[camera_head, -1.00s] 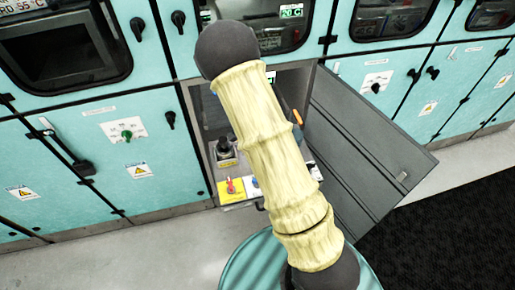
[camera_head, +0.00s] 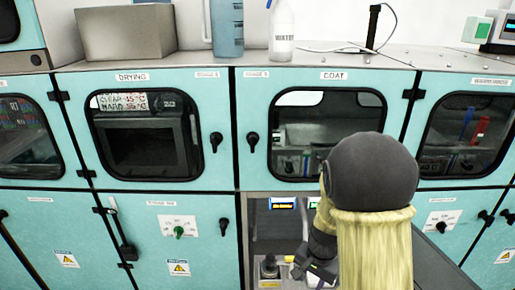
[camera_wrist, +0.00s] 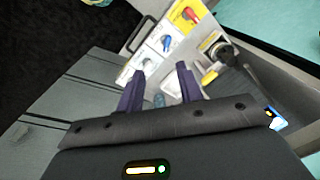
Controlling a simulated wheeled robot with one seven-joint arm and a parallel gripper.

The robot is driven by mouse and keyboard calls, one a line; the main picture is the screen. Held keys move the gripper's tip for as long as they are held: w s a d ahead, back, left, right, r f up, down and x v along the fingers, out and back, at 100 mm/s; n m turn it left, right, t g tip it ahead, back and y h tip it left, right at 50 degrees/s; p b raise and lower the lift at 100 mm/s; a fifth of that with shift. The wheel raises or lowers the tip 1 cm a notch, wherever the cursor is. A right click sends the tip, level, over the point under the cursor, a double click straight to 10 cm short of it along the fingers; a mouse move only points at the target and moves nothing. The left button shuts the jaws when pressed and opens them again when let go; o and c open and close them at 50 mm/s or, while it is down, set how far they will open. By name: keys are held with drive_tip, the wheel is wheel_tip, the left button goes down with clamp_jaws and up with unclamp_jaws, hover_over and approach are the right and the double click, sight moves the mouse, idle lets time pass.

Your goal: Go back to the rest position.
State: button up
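My gripper (camera_wrist: 160,80) shows in the wrist view with its two dark fingers apart and nothing between them. It points toward a control panel with a yellow label (camera_wrist: 186,15) with a red lever, a white label (camera_wrist: 163,42) with a blue one, and a black knob (camera_wrist: 222,52). In the head view my dark gripper body (camera_head: 322,270) is partly visible at the open compartment (camera_head: 262,225) below the COAT window, beside a black joystick (camera_head: 269,267). My pale-sleeved arm hides much of this compartment and the right side of the gripper.
The grey open door (camera_wrist: 55,95) lies left in the wrist view; its edge shows at lower right in the head view (camera_head: 440,262). Teal cabinets (camera_head: 150,210) line the wall. A bottle (camera_head: 282,32), a blue jug (camera_head: 228,28) and a grey box (camera_head: 125,33) stand on top.

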drive_tip(key=s+r+n+t, duration=0.2)
drive_tip(key=s+r+n, duration=0.5)
drive_tip(key=s+r, duration=0.1)
drive_tip(key=shift+s+d+h, duration=0.25)
drive_tip(key=shift+s+h, duration=0.15)
drive_tip(key=shift+s, duration=0.05)
idle(3.6)
